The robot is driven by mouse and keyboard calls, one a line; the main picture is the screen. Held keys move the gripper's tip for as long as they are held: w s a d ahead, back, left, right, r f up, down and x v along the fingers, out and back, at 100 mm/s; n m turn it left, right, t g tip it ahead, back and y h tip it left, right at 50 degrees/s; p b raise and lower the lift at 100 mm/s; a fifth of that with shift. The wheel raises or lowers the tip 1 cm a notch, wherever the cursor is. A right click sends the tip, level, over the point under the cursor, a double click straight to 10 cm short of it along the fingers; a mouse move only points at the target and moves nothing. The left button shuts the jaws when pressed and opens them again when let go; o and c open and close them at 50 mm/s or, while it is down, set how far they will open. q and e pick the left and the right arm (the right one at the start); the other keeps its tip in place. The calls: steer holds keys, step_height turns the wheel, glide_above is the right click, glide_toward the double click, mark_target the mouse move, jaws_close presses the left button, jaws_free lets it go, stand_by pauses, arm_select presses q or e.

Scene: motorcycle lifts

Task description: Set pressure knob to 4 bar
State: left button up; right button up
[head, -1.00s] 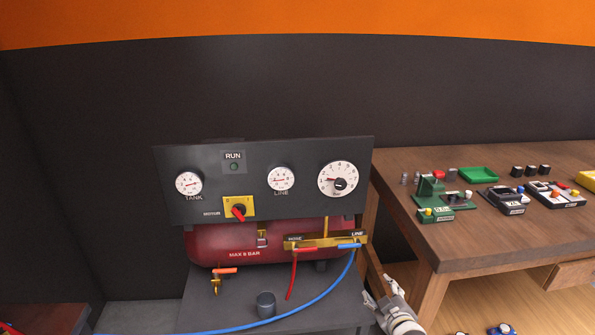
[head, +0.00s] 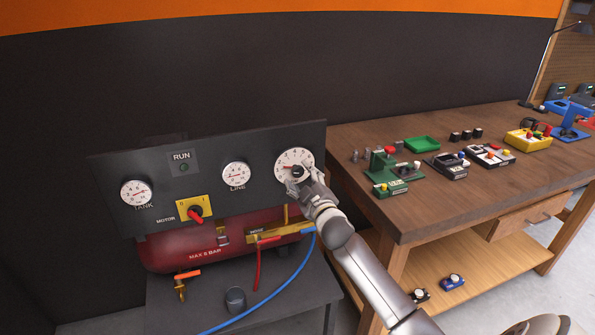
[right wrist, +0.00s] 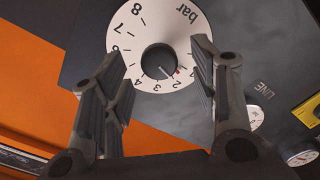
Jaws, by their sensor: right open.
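The pressure knob is a black round knob (head: 297,171) on a white numbered dial (head: 284,160), at the right end of the compressor's dark panel. In the right wrist view the knob (right wrist: 157,62) shows a white line pointing at the low numbers, around 1 to 2, near a small red mark. The dial (right wrist: 155,25) reads "bar". My right gripper (head: 304,183) is at the dial and partly covers its lower edge. In the right wrist view its open fingers (right wrist: 158,58) stand on both sides of the knob, with visible gaps. My left gripper is not in view.
The panel (head: 215,205) also carries TANK (head: 136,193) and LINE (head: 236,173) gauges and a yellow MOTOR switch (head: 194,209). Below are a red tank (head: 175,250) and a blue hose (head: 290,279). A wooden bench (head: 440,200) with several small devices stands right.

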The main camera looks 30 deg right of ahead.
mark_target(299, 173)
steer(key=shift+x, duration=1.75)
steer(key=c, duration=1)
